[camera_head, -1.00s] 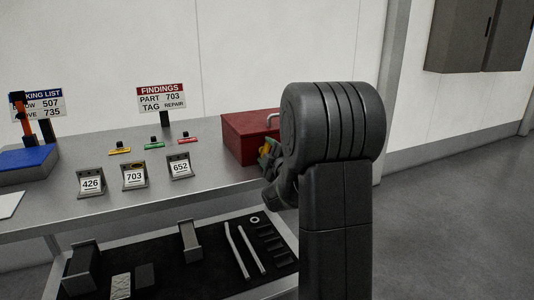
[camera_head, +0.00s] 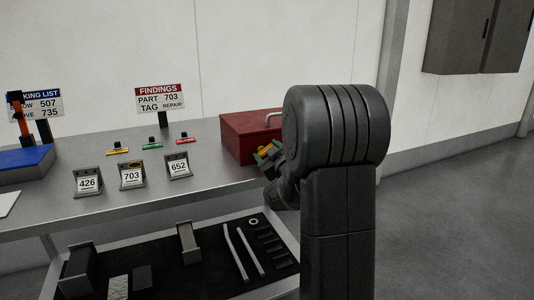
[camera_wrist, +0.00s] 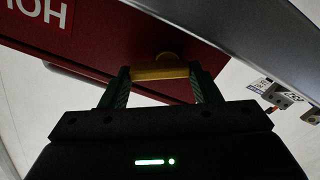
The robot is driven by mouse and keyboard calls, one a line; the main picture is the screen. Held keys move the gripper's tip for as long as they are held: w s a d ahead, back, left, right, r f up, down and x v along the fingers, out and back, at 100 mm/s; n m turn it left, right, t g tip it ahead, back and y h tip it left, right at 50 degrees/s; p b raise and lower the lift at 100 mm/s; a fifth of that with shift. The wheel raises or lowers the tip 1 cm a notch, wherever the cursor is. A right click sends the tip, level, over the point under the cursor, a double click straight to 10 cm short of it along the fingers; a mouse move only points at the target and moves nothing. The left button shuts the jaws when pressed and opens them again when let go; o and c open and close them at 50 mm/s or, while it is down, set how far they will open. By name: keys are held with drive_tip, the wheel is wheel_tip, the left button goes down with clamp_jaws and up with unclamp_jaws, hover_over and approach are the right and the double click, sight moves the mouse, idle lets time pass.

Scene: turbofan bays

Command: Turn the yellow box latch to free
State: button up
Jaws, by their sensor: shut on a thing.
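The yellow latch (camera_wrist: 160,70) is on the side of the red box (camera_wrist: 110,42) and lies between my gripper's green fingertips in the wrist view. My gripper (camera_wrist: 160,84) is shut on the latch, one finger at each end of it. In the head view the red box (camera_head: 248,139) stands at the right end of the bench, and my gripper (camera_head: 267,152) is at its front, partly hidden by my own arm. The latch's exact angle is hard to tell there.
The grey bench (camera_head: 215,190) holds several number stands, such as 703 (camera_head: 132,175), and coloured tags (camera_head: 152,146). A findings sign (camera_head: 161,98) stands behind. A lower shelf (camera_head: 205,265) carries tools. A wall cabinet (camera_head: 470,38) hangs at the right.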

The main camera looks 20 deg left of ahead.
drive_tip(key=m, duration=0.5)
drive_tip(key=shift+w+d+f+m+p, duration=0.15)
drive_tip(key=shift+f+m+p, duration=0.1)
drive_tip(key=shift+m+p, duration=0.15)
idle(0.4)
drive_tip(key=o, duration=1)
drive_tip(key=v, duration=1.3)
drive_tip(key=shift+s+d+p, duration=0.2)
drive_tip(key=shift+s+p, duration=0.1)
drive_tip(key=shift+p, duration=0.05)
